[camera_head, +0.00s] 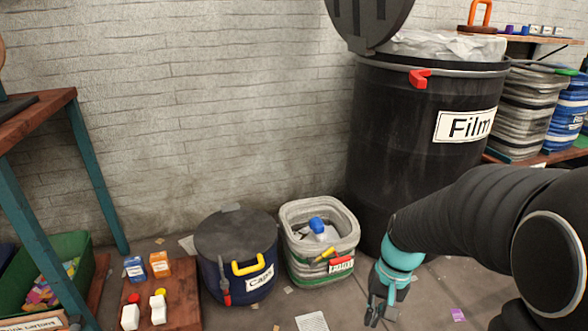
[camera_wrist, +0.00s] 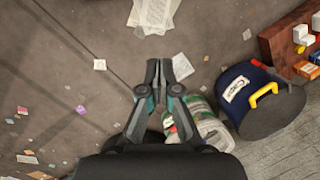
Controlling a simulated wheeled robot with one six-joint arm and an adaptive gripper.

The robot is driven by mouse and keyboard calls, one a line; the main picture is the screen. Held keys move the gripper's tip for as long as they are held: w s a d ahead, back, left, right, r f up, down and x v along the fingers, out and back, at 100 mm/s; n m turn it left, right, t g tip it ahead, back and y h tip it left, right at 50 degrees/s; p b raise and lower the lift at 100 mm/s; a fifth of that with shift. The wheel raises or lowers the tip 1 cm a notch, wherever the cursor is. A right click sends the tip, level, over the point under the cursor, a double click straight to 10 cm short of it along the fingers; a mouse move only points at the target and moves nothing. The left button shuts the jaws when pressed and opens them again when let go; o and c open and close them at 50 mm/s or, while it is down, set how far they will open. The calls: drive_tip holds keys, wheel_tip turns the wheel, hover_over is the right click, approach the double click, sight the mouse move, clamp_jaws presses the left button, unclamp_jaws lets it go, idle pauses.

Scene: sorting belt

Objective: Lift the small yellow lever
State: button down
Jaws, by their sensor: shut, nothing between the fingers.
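A small yellow lever (camera_head: 325,255) sits on the front rim of a whitish-green bin (camera_head: 292,262), beside a red tag. A larger yellow handle (camera_head: 249,265) is on the front of the dark blue Caps bin (camera_head: 212,277); it also shows in the wrist view (camera_wrist: 264,93). My gripper (camera_head: 380,312) points down, low over the floor, to the right of the whitish-green bin and apart from it. It is shut and empty. In the wrist view my gripper (camera_wrist: 167,70) partly hides the whitish-green bin (camera_wrist: 212,128), and I cannot make out the small lever there.
A large black Film barrel (camera_head: 395,140) with a raised lid stands behind my arm. A low wooden shelf (camera_head: 183,290) with bottles and boxes is left of the Caps bin. Paper sheets (camera_wrist: 155,14) and scraps lie on the floor, which is otherwise open.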

drive_tip(key=s+r+n+t+h+p, duration=0.1)
drive_tip(key=s+r+t+p, duration=0.1)
drive_tip(key=r, duration=0.7)
drive_tip(key=s+r+n+t+h+p, duration=0.1)
drive_tip(key=s+r+t, duration=0.3)
drive_tip(key=s+r, duration=0.3)
wheel_tip(320, 180, up, 2)
drive_tip(key=shift+s+a+r+n+p, duration=0.2)
drive_tip(key=shift+s+a+n+p, duration=0.05)
drive_tip(key=shift+n+p, duration=0.15)
drive_tip(key=c, duration=1.1)
unclamp_jaws()
drive_tip(key=shift+a+r+t, duration=0.15)
drive_tip(key=shift+r+t, duration=0.15)
drive_tip(key=shift+r, duration=0.05)
drive_tip(key=shift+o, duration=0.2)
drive_tip(key=shift+f, duration=0.1)
